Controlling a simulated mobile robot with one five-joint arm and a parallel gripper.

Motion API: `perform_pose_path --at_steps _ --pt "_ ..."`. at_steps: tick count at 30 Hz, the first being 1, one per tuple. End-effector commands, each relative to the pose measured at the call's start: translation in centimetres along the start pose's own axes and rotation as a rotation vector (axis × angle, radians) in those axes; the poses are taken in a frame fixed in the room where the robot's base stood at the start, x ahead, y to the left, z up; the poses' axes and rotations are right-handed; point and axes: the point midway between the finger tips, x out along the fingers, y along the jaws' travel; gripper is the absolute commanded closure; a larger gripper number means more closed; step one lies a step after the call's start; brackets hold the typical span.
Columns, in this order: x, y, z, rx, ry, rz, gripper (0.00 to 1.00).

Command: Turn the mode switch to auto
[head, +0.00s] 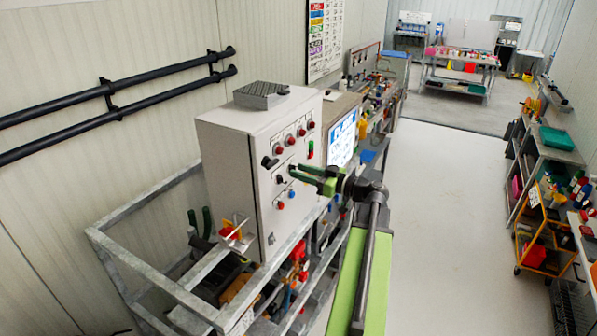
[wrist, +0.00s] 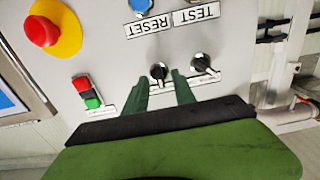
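The grey control cabinet (head: 225,165) carries the switches on its front panel. In the wrist view the panel looks turned over, with two black rotary knobs side by side, one knob (wrist: 158,71) and another knob (wrist: 201,64) to its right. Their labels are too small to read, so I cannot tell which is the mode switch. My gripper (head: 292,172), with green fingers, is close to the panel front. In the wrist view my open gripper (wrist: 159,80) has its fingertips either side of the left knob, with gaps on both sides. Contact with the panel cannot be told.
A red emergency button on yellow (wrist: 42,31), a red-green button pair (wrist: 87,92) and RESET and TEST labels share the panel. A metal frame (head: 150,265) surrounds the cabinet's base. A lit screen (head: 343,138) stands behind it. The floor (head: 430,200) to the right is clear.

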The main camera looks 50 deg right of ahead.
Motion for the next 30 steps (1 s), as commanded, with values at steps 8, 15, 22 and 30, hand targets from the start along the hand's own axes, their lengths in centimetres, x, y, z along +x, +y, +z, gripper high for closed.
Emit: perform_pose_path --at_steps 8,15,22,30 --pt "1.23 -0.02 0.00 0.000 0.000 0.000 0.68" --pt "1.21 -0.03 0.00 0.000 0.000 0.000 0.83" --pt "1.22 -0.04 0.00 0.000 0.000 0.000 1.00" --pt "1.27 0.01 -0.01 0.005 0.000 -0.001 1.00"
